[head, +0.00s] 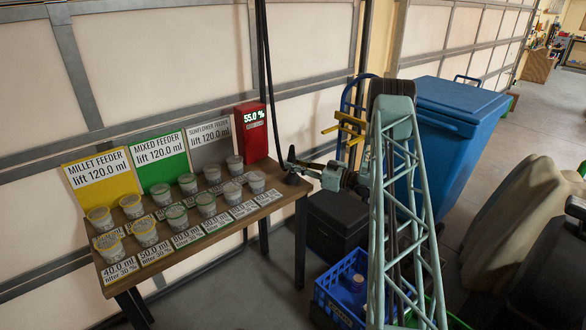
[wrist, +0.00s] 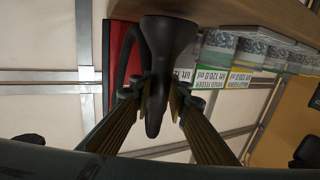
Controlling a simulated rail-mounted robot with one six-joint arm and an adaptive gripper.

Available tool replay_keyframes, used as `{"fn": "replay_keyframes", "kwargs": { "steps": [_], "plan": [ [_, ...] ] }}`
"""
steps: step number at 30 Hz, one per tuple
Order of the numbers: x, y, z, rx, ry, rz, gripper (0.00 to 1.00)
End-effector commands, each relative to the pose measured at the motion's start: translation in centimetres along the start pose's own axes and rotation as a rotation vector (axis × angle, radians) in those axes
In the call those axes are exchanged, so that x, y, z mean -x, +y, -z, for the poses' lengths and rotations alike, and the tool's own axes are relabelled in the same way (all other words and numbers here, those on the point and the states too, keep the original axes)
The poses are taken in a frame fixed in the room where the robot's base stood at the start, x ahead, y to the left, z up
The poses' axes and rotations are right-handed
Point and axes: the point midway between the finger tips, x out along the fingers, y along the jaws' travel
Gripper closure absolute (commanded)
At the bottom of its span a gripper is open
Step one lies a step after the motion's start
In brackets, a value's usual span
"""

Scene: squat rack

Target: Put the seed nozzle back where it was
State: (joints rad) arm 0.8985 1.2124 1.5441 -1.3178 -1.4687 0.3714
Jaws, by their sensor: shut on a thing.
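The seed nozzle (wrist: 168,45) is a black tapered piece with a flared end, seen between my gripper's fingers (wrist: 160,100) in the wrist view. My gripper (head: 296,164) is shut on it. A red dispenser (head: 252,132) reading 55.0 % stands at the table's back right, left of my gripper. It also shows behind the nozzle in the wrist view (wrist: 117,62). No holder for the nozzle is clearly visible.
The wooden table (head: 268,197) holds several seed cups, labels and yellow, green and grey feeder signs (head: 160,158). A black hose (head: 262,50) hangs from above beside the dispenser. A black box (head: 335,225), blue crate (head: 345,285) and blue bin (head: 450,125) stand right of the table.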

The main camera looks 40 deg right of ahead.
Motion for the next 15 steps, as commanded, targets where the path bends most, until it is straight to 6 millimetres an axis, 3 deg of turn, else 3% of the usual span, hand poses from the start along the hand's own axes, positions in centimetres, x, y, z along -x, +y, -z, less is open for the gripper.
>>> {"fn": "replay_keyframes", "kwargs": {
  "steps": [4, 15],
  "plan": [
    [0.00, -0.01, -0.95, 0.000, 0.000, 0.000, 0.97],
    [0.00, -0.02, -1.09, -0.001, 0.000, 0.000, 0.97]
  ]
}}
